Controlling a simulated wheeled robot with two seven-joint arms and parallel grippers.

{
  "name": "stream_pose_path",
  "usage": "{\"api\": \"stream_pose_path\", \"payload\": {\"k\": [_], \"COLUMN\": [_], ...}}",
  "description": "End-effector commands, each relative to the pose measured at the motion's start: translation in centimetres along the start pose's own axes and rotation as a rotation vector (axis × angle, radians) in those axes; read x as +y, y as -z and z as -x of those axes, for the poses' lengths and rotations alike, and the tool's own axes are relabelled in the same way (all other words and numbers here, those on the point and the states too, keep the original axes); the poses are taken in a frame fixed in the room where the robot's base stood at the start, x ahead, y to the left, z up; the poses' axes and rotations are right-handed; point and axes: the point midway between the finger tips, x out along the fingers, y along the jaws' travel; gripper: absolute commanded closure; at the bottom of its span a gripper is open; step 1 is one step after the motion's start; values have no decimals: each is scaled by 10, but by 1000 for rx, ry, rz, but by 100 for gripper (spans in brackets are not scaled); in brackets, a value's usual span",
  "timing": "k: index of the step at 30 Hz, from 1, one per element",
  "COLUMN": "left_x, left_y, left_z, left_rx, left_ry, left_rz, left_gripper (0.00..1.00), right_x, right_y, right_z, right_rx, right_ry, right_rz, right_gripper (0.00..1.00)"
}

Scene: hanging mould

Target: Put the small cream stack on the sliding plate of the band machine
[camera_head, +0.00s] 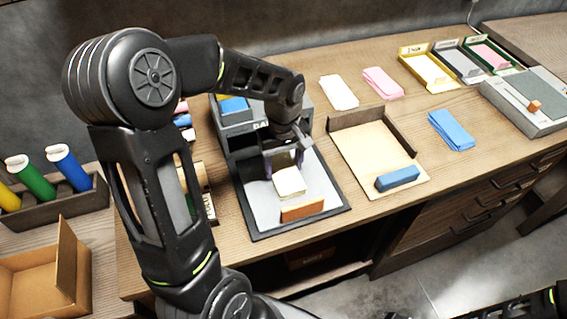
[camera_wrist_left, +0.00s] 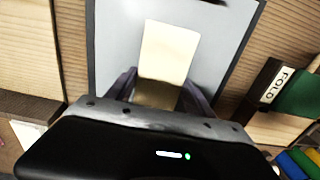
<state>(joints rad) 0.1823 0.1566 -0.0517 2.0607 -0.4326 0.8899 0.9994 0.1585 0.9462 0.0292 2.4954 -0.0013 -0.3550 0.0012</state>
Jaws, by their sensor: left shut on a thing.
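The small cream stack (camera_head: 289,183) is between the fingers of my left gripper (camera_head: 284,164), which is shut on it. The stack is over the pale grey sliding plate (camera_head: 253,200) of the dark band machine (camera_head: 240,143); I cannot tell whether it touches the plate. An orange-brown block (camera_head: 303,211) stands at the plate's front edge. In the left wrist view the cream stack (camera_wrist_left: 169,50) sticks out beyond the fingertips (camera_wrist_left: 160,92), with the grey plate (camera_wrist_left: 118,40) behind it. My right gripper is not in view.
A tan board (camera_head: 365,148) with a blue block (camera_head: 397,178) lies right of the machine. Another cream stack (camera_head: 338,92), a pink stack (camera_head: 383,83) and a blue stack (camera_head: 451,130) lie farther right. Coloured rolls (camera_head: 67,167) and an open carton (camera_head: 40,275) are at left.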

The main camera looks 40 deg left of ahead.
Motion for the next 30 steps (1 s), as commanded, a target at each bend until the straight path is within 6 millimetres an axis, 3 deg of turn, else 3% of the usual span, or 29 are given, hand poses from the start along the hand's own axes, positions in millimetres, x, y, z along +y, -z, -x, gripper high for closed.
{"api": "stream_pose_path", "payload": {"k": [10, 11, 18, 30], "left_x": [0, 0, 0, 1], "left_y": [0, 0, 0, 1], "left_z": [-4, -3, -2, 5], "left_rx": [1, 1, 1, 3], "left_ry": [-1, -1, -1, -3], "left_rz": [1, 1, 1, 1], "left_gripper": [89, 36, 17, 17], "right_x": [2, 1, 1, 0], "right_y": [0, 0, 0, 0], "right_z": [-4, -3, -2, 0], "right_rx": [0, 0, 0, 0], "right_ry": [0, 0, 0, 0], "right_rz": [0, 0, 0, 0], "right_gripper": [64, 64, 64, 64]}}
